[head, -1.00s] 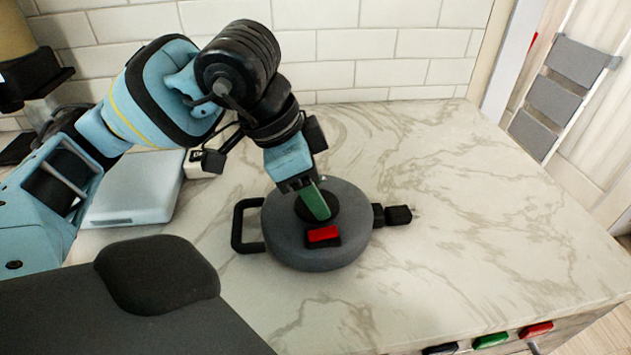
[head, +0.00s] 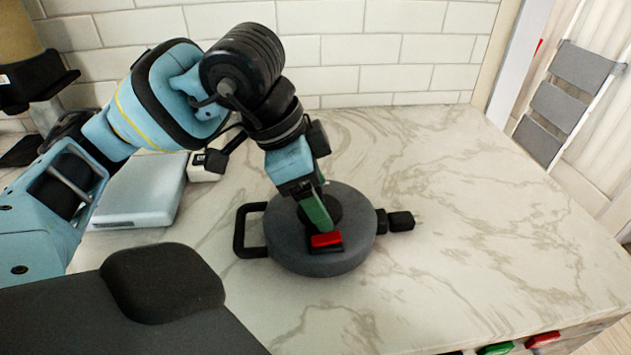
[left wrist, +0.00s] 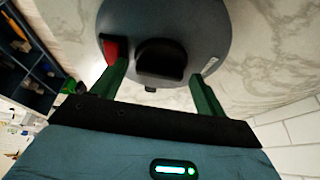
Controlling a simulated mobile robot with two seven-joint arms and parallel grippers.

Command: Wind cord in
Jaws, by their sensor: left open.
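The cord reel (head: 300,248) is a round dark grey case lying flat on the counter, with a black handle at its left and a black plug (head: 401,221) at its right. No length of loose cord shows. A red button (head: 326,240) sits on a black mount at its front edge. My left gripper (head: 322,208) points down over the reel with its green fingers apart and empty. One fingertip is at the red button; whether it presses it I cannot tell. In the left wrist view the fingers straddle the black hub (left wrist: 160,62), one beside the red button (left wrist: 112,48). My right gripper is out of view.
A pale blue flat case (head: 140,190) and a small white box (head: 203,168) lie left of the reel. The marble counter (head: 480,200) is clear to the right. Green (head: 496,348) and red (head: 543,339) pieces show at its front edge. A tiled wall stands behind.

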